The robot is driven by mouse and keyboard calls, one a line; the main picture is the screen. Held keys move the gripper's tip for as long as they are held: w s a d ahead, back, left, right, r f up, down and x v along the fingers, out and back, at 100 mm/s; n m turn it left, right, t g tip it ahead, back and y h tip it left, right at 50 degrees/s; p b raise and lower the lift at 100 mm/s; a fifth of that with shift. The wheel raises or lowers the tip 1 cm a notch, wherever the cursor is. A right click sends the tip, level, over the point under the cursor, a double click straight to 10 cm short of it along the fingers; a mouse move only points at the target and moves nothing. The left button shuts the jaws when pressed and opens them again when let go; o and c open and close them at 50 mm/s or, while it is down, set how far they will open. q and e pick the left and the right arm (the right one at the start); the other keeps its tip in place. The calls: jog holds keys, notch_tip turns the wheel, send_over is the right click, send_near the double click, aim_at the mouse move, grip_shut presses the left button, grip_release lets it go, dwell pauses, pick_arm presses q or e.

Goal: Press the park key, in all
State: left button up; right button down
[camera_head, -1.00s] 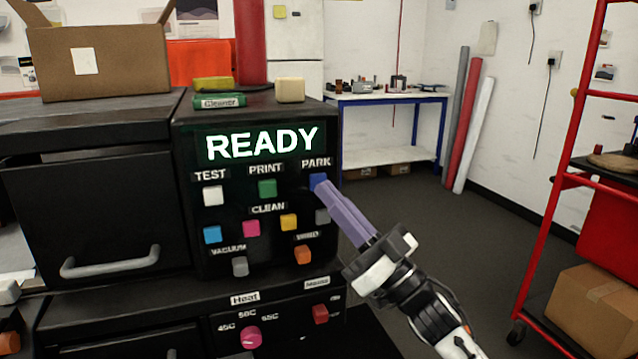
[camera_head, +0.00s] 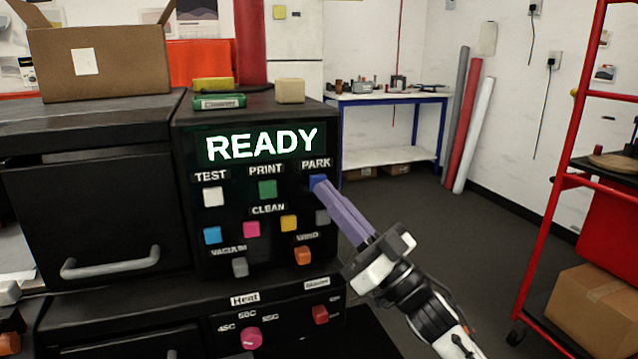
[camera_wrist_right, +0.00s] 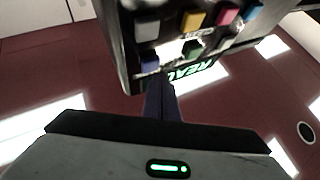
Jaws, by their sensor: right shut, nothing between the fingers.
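The blue park key (camera_head: 317,181) sits under the label PARK on the black control panel (camera_head: 262,262), below a display (camera_head: 261,144) that reads READY. My right gripper (camera_head: 326,189) is shut and empty. Its purple fingertips are at the park key and cover part of it; I cannot tell whether they touch or press it. In the right wrist view the fingers (camera_wrist_right: 160,98) point at the blue key (camera_wrist_right: 150,66). My left gripper is not in view.
Other keys are close by: green print (camera_head: 267,188), yellow (camera_head: 288,222), grey (camera_head: 322,216) and orange (camera_head: 303,255). A cardboard box (camera_head: 100,60) stands on the machine at left. A red rack (camera_head: 560,170) stands at right. The floor between is clear.

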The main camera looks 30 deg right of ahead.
jog(key=shift+w+d, duration=0.15)
jog(key=shift+w, duration=0.5)
dwell(0.7)
jog(key=shift+s, duration=0.1)
jog(key=shift+s+a+p, duration=0.2)
jog(key=shift+s+p, duration=0.2)
jog(key=shift+s, duration=0.35)
jog(key=shift+s, duration=0.1)
jog(key=s, duration=0.2)
jog(key=s+a+p, duration=0.1)
jog(key=s, duration=0.1)
jog(key=shift+s+a+p, duration=0.1)
jog(key=shift+s+p, duration=0.2)
jog(key=shift+s, duration=0.05)
dwell(0.7)
